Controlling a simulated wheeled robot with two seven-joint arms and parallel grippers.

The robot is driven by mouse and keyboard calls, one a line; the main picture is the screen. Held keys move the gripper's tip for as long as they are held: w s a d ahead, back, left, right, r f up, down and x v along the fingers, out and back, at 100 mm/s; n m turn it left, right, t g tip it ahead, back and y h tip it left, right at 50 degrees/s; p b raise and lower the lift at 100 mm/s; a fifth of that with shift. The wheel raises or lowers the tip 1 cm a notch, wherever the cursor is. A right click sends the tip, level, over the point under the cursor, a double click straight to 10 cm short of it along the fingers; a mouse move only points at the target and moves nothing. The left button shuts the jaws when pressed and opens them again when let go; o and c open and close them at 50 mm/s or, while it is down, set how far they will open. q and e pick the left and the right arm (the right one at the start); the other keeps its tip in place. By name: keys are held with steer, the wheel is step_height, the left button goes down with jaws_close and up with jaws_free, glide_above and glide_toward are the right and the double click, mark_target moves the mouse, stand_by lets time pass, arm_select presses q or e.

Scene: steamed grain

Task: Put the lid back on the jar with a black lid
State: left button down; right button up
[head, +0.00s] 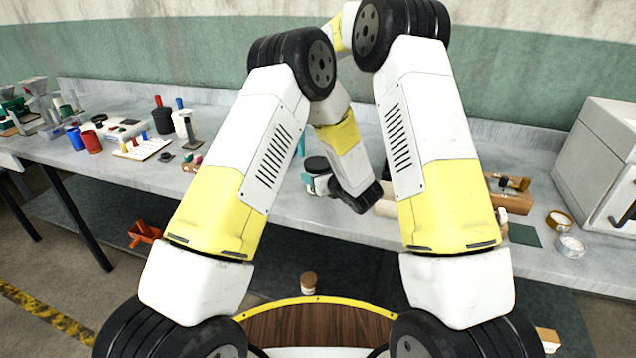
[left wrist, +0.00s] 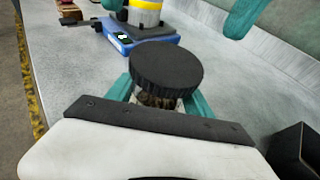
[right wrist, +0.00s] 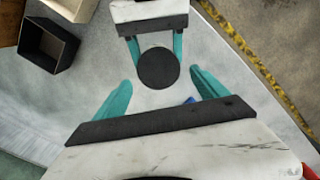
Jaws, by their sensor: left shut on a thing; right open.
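My left gripper (left wrist: 160,98) is shut on the jar (left wrist: 158,101), a clear body with brown contents, just below the black lid (left wrist: 166,66). The lid covers the jar's top and I see no gap; whether it is seated cannot be told. The lid also shows in the right wrist view (right wrist: 157,68) and the head view (head: 316,163). My right gripper (right wrist: 162,78) is open, its teal fingers apart, with the lid in line between them. My arms hide much in the head view.
A blue scale (left wrist: 122,40) with a yellow-and-white thing on it stands beyond the jar. An open black box (right wrist: 48,45) is on the bench nearby. Red and blue cups (head: 91,142) stand far left; a white oven (head: 600,150) is at right.

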mark_target(318, 162)
steer(key=n, duration=0.2)
steer(key=r+n, duration=0.1)
steer(key=n, duration=0.4)
steer(key=shift+r, duration=0.25)
steer(key=n, duration=0.2)
steer(key=r+n, duration=0.1)
steer(key=n, duration=0.2)
steer(key=shift+w+d+r, duration=0.1)
steer(key=shift+r, duration=0.05)
steer(key=shift+f, duration=4)
steer(key=shift+c, duration=0.2)
steer(key=c, duration=1.3)
steer(key=shift+o, duration=0.2)
steer(key=m, duration=0.3)
steer(key=o, duration=1.5)
steer(key=shift+o, duration=0.2)
